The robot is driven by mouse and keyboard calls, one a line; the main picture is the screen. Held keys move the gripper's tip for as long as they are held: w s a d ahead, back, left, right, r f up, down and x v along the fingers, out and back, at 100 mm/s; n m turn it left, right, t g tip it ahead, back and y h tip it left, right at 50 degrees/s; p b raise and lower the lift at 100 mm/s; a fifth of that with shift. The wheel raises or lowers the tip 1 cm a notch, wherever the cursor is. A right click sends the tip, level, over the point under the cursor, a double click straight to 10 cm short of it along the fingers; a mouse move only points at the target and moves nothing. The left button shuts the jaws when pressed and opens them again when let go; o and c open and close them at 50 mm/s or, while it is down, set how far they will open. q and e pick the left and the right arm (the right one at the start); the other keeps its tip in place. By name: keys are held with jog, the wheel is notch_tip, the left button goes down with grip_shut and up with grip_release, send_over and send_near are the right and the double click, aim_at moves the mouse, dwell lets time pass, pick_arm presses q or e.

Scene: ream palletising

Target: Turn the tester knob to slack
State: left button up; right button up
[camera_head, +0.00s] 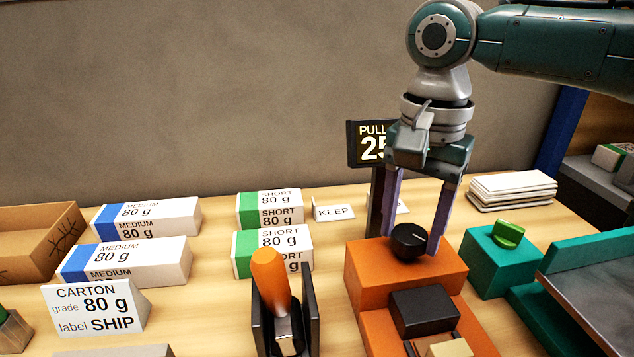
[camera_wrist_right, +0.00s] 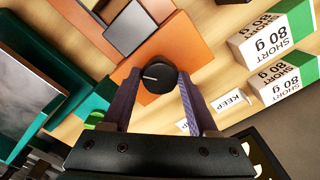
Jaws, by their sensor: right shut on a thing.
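The tester is an orange box (camera_head: 363,273) with a black round knob (camera_head: 408,241) on top, which has a white pointer line. My right gripper (camera_head: 412,246) reaches down from above with one finger on each side of the knob. In the right wrist view, the knob (camera_wrist_right: 158,79) sits between the fingertips of my right gripper (camera_wrist_right: 157,84), which is shut on it. The pointer line shows there, pointing left. A dark display (camera_head: 367,145) behind reads "PULL 25", partly hidden by the gripper. My left gripper is not in view.
Several white reams with blue (camera_head: 147,218) or green (camera_head: 270,208) ends stand left. A "CARTON 80 g SHIP" sign (camera_head: 96,308) is in front. An orange-handled tool (camera_head: 270,283) stands left of the tester. A teal box with a green knob (camera_head: 508,233) is close on the right.

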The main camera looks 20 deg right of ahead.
jog(key=shift+s+a+r+n+p, duration=0.15)
jog(key=shift+n+p, duration=0.6)
jog(key=shift+p, duration=0.85)
jog(key=shift+w+d+r+n+p, duration=0.15)
jog(key=shift+n+p, duration=0.6)
jog(key=shift+p, duration=0.8)
jog(key=shift+f+n+p, duration=0.1)
jog(key=shift+n+p, duration=0.45)
jog(key=shift+n, duration=0.25)
jog(key=n+p, duration=0.1)
jog(key=n, duration=0.3)
jog(key=shift+f+n, duration=0.1)
jog(key=shift+n, duration=0.2)
jog(key=n, duration=0.4)
jog(key=shift+n+p, duration=0.3)
jog(key=shift+p, duration=0.05)
jog(key=n, duration=1)
jog(key=shift+n+b, duration=0.3)
jog(key=shift+n, duration=2.2)
